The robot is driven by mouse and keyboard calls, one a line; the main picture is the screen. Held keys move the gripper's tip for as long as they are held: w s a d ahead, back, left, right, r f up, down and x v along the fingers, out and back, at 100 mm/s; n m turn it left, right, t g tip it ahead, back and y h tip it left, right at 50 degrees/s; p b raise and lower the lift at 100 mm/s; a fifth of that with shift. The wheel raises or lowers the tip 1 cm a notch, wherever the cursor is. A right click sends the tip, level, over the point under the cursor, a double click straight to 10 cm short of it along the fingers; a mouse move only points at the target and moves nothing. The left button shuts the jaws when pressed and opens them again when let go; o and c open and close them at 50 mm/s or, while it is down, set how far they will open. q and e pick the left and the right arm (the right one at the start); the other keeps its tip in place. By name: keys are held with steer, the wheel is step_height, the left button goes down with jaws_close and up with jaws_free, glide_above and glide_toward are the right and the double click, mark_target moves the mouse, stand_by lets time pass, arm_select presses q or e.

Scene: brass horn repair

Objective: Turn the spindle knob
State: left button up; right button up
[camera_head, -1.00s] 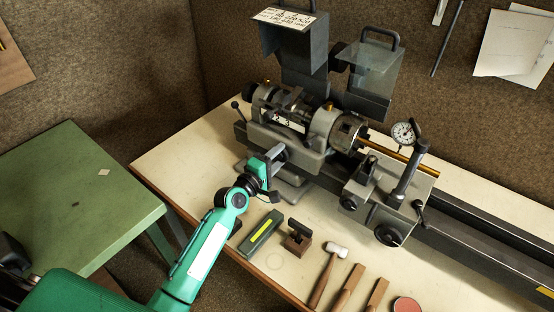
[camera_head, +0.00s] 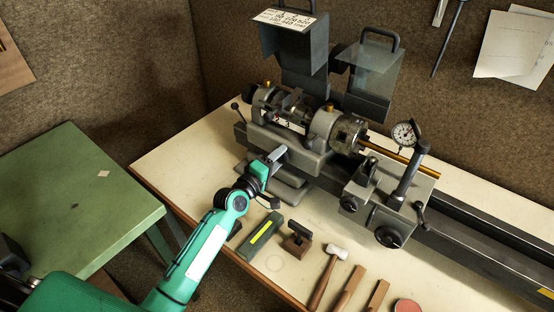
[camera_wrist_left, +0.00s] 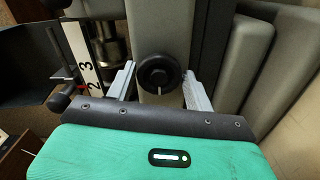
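The spindle knob (camera_wrist_left: 160,73) is a round black knob with a white line pointing down in the left wrist view. It sits on the grey face of the lathe headstock (camera_head: 300,152). My left gripper (camera_wrist_left: 158,88) has one pale finger on each side of the knob; narrow gaps seem to show, and I cannot tell whether either finger touches it. In the head view the left gripper (camera_head: 276,155) is at the front of the headstock and hides the knob. My right gripper is out of view.
A white number strip (camera_wrist_left: 82,55) with 2 and 3 and a red pointer is beside the knob. A green box (camera_head: 261,233), a dark block (camera_head: 298,240), a hammer (camera_head: 328,270) and wooden handles lie on the bench front. A dial gauge (camera_head: 404,133) stands right.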

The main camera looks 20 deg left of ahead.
arm_select(q)
steer(key=shift+o, duration=1.3)
steer(key=shift+s, duration=0.15)
steer(key=b+v, duration=0.3)
steer(key=v, duration=1)
steer(key=shift+s+a, duration=0.15)
steer(key=shift+s, duration=0.1)
steer(key=shift+s, duration=0.1)
